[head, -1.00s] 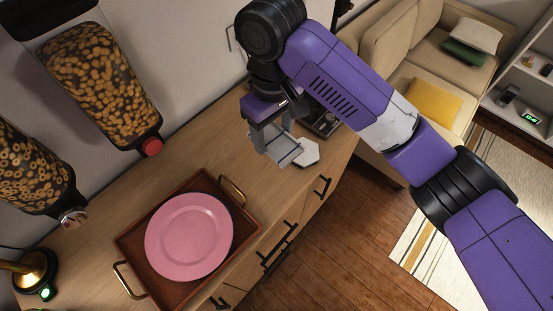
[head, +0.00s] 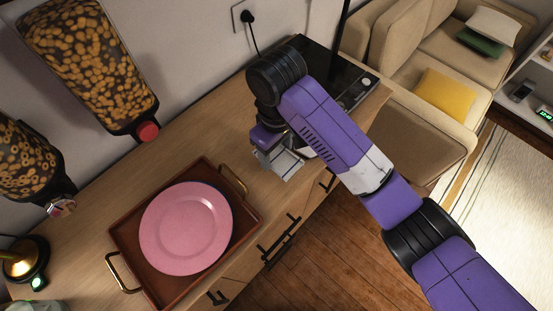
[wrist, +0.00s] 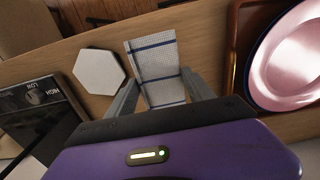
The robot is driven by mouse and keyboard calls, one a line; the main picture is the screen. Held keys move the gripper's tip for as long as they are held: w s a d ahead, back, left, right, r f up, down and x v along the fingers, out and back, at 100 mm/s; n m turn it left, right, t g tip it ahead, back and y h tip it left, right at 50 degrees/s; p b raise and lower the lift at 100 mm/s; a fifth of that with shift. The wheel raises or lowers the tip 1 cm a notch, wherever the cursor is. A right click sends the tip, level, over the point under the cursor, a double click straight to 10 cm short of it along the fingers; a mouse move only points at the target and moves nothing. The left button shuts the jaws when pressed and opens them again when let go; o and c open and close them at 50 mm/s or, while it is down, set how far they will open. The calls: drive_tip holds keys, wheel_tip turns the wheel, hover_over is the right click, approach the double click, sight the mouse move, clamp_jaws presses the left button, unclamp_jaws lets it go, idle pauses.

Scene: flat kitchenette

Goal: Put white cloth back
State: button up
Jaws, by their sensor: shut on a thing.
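The white cloth (wrist: 152,60) has dark blue stripes and shows in the wrist view between my fingers, extending past the fingertips. My gripper (wrist: 160,82) is shut on it, over the wooden counter. In the head view my gripper (head: 280,163) is above the counter, right of the tray and near the front edge. Whether the cloth touches the counter I cannot tell. The arm hides part of that area in the head view.
A brown tray (head: 137,241) with a pink plate (head: 185,228) is left of my gripper. A white hexagonal piece (wrist: 99,71) and a black cooktop (wrist: 38,112) lie on the other side. Dispensers (head: 88,65) stand along the wall; bare counter (head: 190,140) lies behind the tray.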

sight(276, 161)
drive_tip(key=shift+f, duration=2.15)
drive_tip(key=shift+f, duration=0.15)
drive_tip(key=o, duration=1.4)
drive_tip(key=shift+o, duration=0.2)
wheel_tip(276, 161, up, 12)
drive_tip(key=shift+r+p, duration=0.2)
drive_tip(key=shift+p, duration=0.8)
